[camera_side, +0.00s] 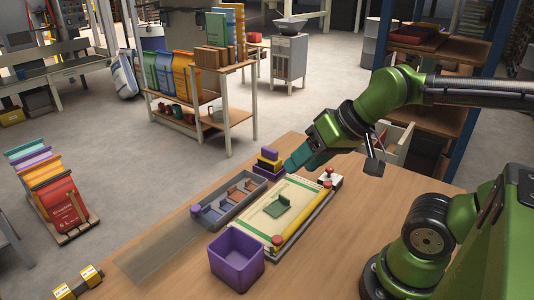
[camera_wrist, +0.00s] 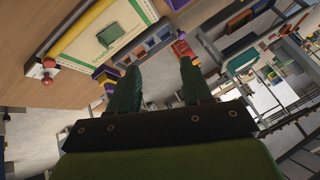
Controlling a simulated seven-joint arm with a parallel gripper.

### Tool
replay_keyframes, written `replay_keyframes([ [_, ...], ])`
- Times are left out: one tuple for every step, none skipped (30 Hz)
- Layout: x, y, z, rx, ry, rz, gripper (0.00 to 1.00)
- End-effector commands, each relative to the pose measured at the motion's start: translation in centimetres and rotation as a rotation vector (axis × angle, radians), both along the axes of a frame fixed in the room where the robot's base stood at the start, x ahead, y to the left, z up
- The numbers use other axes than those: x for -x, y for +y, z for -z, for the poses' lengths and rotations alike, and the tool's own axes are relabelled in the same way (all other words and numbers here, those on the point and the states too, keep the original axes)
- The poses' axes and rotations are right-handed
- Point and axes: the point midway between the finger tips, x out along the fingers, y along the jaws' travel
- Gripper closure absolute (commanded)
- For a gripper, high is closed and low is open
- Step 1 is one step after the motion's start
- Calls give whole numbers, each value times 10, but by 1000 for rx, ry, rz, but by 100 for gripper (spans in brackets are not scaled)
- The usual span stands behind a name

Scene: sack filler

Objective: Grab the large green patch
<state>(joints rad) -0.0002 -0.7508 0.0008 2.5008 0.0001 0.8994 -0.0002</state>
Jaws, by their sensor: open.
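A green patch (camera_side: 279,205) lies on the cream-coloured board (camera_side: 262,232) in the middle of the table, with a part of it seeming to stand up. It also shows in the wrist view (camera_wrist: 110,36), at the upper left. My gripper (camera_side: 291,168) is open and empty, above the far end of the board and apart from the patch. In the wrist view both teal fingers of my gripper (camera_wrist: 158,78) are spread, with nothing between them.
A grey slotted tray (camera_side: 208,222) holding several small pieces lies left of the board. A yellow bar (camera_side: 300,221) runs along the board's right side. An open purple box (camera_side: 237,262) stands in front. Purple and yellow blocks (camera_side: 268,165) are stacked behind, close to my gripper.

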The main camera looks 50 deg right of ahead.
Motion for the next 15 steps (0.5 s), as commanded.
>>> replay_keyframes([
  [0,0,0,-1,0,1,60],
  [0,0,0,-1,0,1,62],
  [0,0,0,-1,0,1,62],
  [0,0,0,-1,0,1,62],
  [0,0,0,-1,0,1,62],
  [0,0,0,-1,0,1,62],
  [0,0,0,-1,0,1,62],
  [0,0,0,-1,0,1,62],
  [0,-1,0,0,1,2,62],
  [-1,-1,1,-1,5,6,62],
  [-1,-2,3,-1,14,8,62],
  [-3,-3,7,-1,31,14,62],
  [-5,-5,10,-2,46,19,62],
  [-8,-7,12,-1,62,27,62],
  [-14,-11,14,3,88,38,62],
])
